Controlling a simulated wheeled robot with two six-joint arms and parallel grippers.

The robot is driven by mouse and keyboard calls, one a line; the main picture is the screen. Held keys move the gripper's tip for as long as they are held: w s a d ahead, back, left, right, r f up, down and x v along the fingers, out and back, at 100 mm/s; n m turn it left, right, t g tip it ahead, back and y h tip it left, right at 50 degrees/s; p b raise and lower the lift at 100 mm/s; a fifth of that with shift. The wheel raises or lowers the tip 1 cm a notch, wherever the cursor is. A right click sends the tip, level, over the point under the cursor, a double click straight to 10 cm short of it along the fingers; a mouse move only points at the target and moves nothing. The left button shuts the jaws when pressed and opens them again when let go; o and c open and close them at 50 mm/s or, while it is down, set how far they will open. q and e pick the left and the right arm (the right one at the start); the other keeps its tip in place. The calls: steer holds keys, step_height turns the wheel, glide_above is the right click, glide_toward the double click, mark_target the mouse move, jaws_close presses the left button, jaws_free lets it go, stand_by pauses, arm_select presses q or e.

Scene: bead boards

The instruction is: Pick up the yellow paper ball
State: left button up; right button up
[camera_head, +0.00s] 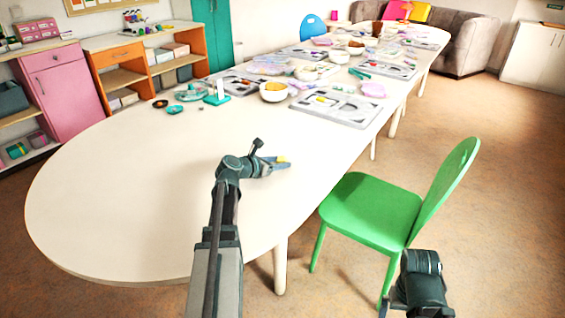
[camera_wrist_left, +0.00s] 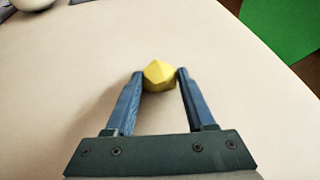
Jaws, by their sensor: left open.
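The yellow paper ball (camera_wrist_left: 159,75) is small and faceted, and lies on the pale table between the fingertips of my left gripper (camera_wrist_left: 158,74) in the left wrist view. The fingers stand on either side of it and are open. In the head view the yellow paper ball (camera_head: 282,158) shows as a small yellow spot at the tips of my left gripper (camera_head: 283,162), near the table's right edge. Part of the ball is hidden by the fingers there. My right arm shows at the lower right of the head view, but its gripper fingers do not show.
The long white table (camera_head: 130,200) is bare around the ball. Bead boards (camera_head: 340,108), a white bowl (camera_head: 273,92) and a teal stand (camera_head: 217,98) sit farther back. A green chair (camera_head: 372,208) stands by the table's right edge.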

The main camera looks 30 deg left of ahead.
arm_select(q)
jaws_close()
steer(key=shift+r, duration=0.1)
arm_select(e)
steer(key=shift+r, duration=0.15)
